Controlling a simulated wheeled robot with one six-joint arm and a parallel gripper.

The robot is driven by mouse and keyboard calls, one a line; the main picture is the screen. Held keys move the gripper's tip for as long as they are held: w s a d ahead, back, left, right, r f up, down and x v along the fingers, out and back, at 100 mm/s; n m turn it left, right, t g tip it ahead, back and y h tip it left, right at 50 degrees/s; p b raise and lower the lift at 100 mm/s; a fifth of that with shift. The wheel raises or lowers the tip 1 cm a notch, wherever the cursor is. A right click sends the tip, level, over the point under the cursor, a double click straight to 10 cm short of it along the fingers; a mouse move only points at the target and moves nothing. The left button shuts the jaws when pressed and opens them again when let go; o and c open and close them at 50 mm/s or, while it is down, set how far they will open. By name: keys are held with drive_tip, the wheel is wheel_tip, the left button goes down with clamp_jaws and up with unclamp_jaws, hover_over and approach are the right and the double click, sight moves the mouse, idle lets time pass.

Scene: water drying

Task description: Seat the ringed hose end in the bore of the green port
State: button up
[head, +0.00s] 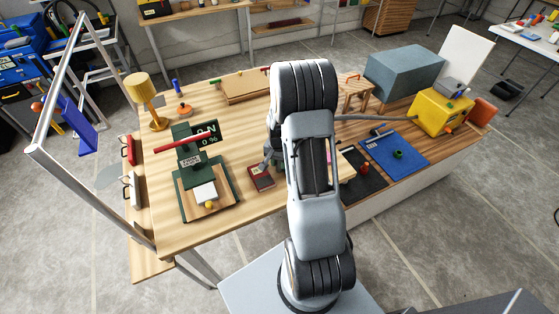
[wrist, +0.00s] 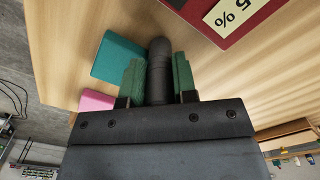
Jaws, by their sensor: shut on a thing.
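My gripper (head: 270,157) is mostly hidden behind my arm in the head view, over the middle of the wooden table. In the wrist view its two green-padded fingers (wrist: 159,80) are shut on a dark, round-tipped cylinder, seemingly the hose end (wrist: 160,56); its rings are not clear. In the head view a grey hose (head: 372,117) runs from the yellow box (head: 441,111) to behind my arm. A small green round piece (head: 399,154) lies on the blue mat (head: 392,146), right of my gripper; I cannot tell whether it is the green port.
A dark red panel (head: 261,177) lies near my gripper. A dark green press (head: 186,150) with a red lever stands left, a yellow lamp (head: 144,95) behind it. Teal (wrist: 118,58) and pink (wrist: 96,100) blocks lie below the gripper. A blue-grey box (head: 405,72) stands at the back right.

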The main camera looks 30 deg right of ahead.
drive_tip(key=shift+f, duration=0.1)
drive_tip(key=o, duration=0.4)
drive_tip(key=shift+f, duration=0.1)
drive_tip(key=o, duration=0.5)
